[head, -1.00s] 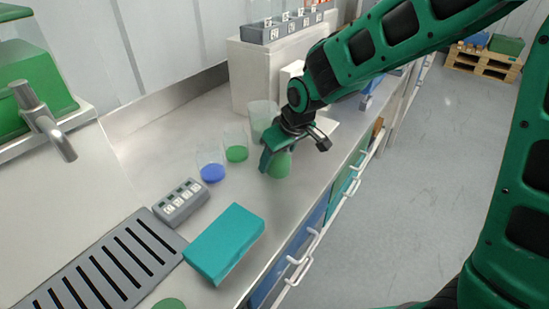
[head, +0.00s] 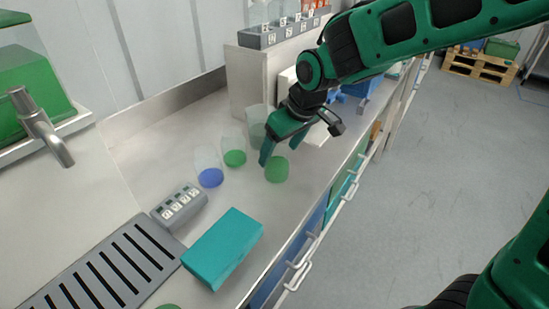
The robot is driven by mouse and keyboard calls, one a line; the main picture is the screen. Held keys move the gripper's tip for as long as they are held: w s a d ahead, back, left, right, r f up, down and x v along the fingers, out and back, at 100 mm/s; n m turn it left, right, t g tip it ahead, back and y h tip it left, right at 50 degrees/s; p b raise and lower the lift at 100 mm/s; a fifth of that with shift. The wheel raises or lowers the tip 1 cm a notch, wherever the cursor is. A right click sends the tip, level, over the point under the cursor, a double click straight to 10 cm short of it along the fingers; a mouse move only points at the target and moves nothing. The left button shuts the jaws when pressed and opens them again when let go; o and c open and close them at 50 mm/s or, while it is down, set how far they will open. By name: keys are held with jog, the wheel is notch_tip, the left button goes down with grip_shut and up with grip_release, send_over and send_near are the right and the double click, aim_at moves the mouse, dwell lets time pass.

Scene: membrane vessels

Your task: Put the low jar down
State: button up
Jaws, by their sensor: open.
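The low jar looks to be the squat vessel with green contents (head: 277,170) on the steel counter, just below my gripper. My gripper (head: 273,152) is open, its fingers pointing down just above and beside that jar. Whether a finger still touches the jar is hard to tell. A clear vessel with green liquid (head: 235,158) and one with blue liquid (head: 210,177) stand to the left. A taller pale vessel (head: 257,125) stands behind, close to my gripper.
A teal box (head: 223,247) lies near the counter's front edge. A grey labelled block (head: 180,206) and a slotted drain grid (head: 110,265) are to its left. A pale box-shaped unit (head: 250,80) bearing a labelled rack (head: 285,30) stands behind. Bare counter (head: 240,192) lies in front of the vessels.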

jog(key=v, duration=0.5)
jog(key=s+d+f+m+g+h, duration=0.1)
jog(key=s+d+m, duration=0.25)
jog(key=d, duration=0.85)
jog(key=s+d+m+h, duration=0.2)
jog(key=s+d+m, duration=0.15)
jog(key=d, duration=0.85)
jog(key=s+d+f+m+g, duration=0.1)
jog(key=s+d+m, duration=0.2)
jog(key=s, duration=0.6)
jog(key=s+d+f+m+g, duration=0.1)
jog(key=s+d+f+m, duration=0.1)
jog(key=s+d, duration=0.5)
jog(key=shift+s+d+m+g, duration=0.2)
jog(key=shift+s+m+g, duration=0.1)
jog(key=shift+s+m, duration=0.75)
jog(key=shift+s, duration=0.15)
